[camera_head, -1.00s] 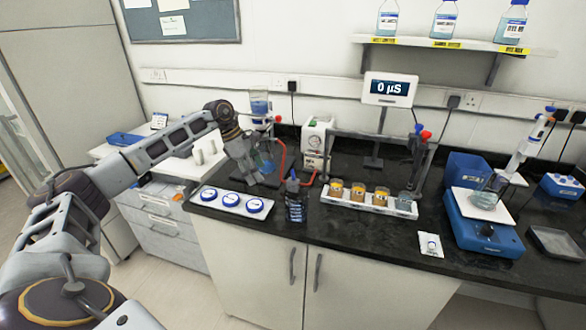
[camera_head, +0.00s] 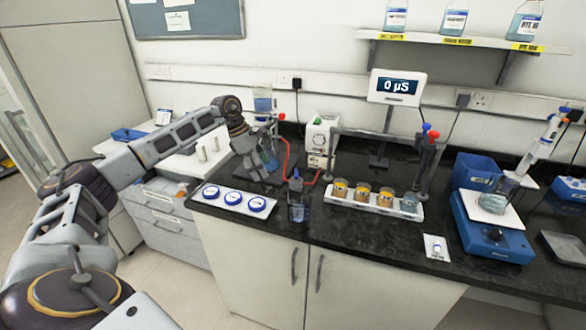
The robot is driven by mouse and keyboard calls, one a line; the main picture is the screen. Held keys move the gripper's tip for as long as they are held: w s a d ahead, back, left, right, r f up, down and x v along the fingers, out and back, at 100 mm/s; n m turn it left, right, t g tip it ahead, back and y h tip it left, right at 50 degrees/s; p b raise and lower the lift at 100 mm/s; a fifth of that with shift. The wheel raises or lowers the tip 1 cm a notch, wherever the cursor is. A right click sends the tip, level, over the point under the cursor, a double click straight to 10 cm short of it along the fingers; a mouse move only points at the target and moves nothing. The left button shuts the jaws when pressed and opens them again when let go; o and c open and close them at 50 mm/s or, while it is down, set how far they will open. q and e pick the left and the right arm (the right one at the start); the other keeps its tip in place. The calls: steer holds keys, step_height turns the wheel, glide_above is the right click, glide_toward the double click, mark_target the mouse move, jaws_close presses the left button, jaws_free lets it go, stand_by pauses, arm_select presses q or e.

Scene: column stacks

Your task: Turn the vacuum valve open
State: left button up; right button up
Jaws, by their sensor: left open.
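My left gripper (camera_head: 258,164) is open at the back left of the black bench, pointing down beside the filter flask (camera_head: 269,160). The flask is partly hidden by the gripper, and I cannot tell whether they touch. A clear cup with blue liquid (camera_head: 263,103) stands above it. A red hose (camera_head: 285,150) runs by the flask towards the white vacuum pump (camera_head: 321,138), just right of the gripper. The vacuum valve is too small to make out, so its position cannot be told. My right gripper is out of view.
A rack of jars (camera_head: 338,200) is to the right. The bench's front middle is mostly clear.

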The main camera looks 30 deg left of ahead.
mark_target(296, 175)
arm_select(q)
steer(key=shift+w+d+p, duration=0.2)
steer(key=shift+w+d, duration=0.85)
steer(key=shift+d, duration=0.4)
steer(key=shift+w+d+p, duration=0.2)
steer(key=shift+w+d, duration=0.8)
steer(key=shift+d, duration=0.5)
steer(key=shift+w+d+p, duration=0.2)
steer(key=shift+w+d, duration=0.85)
steer(key=shift+d, duration=0.4)
steer(key=shift+w+d+f, duration=0.15)
steer(key=shift+f, duration=0.4)
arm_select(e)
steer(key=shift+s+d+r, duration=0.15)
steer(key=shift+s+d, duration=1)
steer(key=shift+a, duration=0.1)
